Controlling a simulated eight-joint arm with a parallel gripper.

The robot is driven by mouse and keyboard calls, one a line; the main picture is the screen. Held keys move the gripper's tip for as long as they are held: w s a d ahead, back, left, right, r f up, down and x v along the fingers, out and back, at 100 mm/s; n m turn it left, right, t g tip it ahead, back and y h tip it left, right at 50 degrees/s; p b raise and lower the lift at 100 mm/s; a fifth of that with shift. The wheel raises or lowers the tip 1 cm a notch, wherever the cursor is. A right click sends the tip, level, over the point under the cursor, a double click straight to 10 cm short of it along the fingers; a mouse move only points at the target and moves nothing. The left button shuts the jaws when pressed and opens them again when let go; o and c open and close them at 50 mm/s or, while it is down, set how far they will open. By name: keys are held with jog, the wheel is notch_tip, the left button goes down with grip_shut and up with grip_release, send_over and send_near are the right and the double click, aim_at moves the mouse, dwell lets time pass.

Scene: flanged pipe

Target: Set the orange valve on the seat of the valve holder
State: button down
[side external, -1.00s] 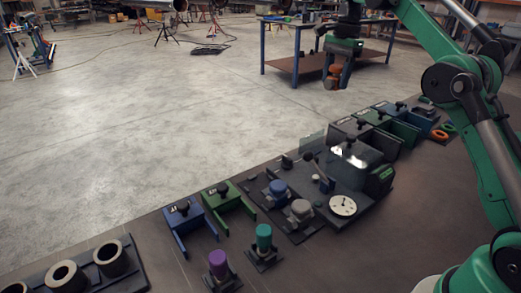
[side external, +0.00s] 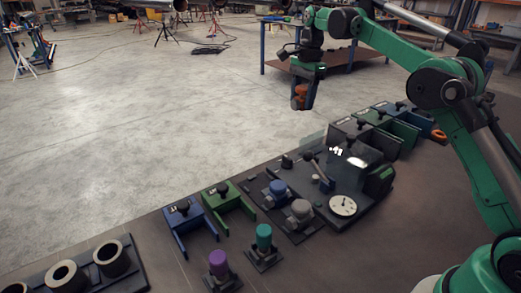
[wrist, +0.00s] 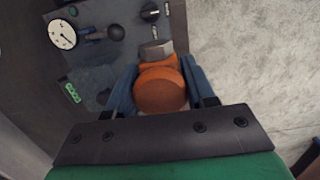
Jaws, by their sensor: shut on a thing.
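The orange valve (wrist: 160,90) is held between the blue fingers of my gripper (wrist: 165,82) in the wrist view. Its round orange top faces the camera, and a grey metal part shows beyond it. In the side view my gripper (side external: 303,101) holds the orange valve (side external: 299,97) high above the bench, at its far side, with the fingers pointing down. Beneath and nearer the camera, a blue-capped part (side external: 277,191) and a grey-capped part (side external: 299,209) stand on dark plates. I cannot tell which fixture is the valve holder or see its seat clearly.
A dark panel with a gauge (side external: 343,205), a lever and a clear cover (side external: 352,158) stands mid-bench. Teal (side external: 264,236) and purple (side external: 218,262) capped parts stand nearer. Blue (side external: 184,218) and green (side external: 229,200) brackets stand left. A ring rack (side external: 112,259) is at lower left.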

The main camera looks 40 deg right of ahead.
jog(key=w+a+f, duration=0.1)
jog(key=a+f, duration=0.4)
jog(key=a, duration=0.1)
send_over(257, 186)
jog(key=d, duration=0.1)
jog(key=f, duration=0.6)
jog(key=shift+w+f, duration=0.1)
jog(key=shift+w, duration=0.15)
jog(key=shift+s+a+f, duration=0.2)
jog(key=shift+a+f, duration=0.1)
jog(key=shift+a, duration=0.05)
jog(key=shift+f, duration=0.1)
jog(key=shift+f, duration=1.05)
jog(key=shift+f, duration=0.5)
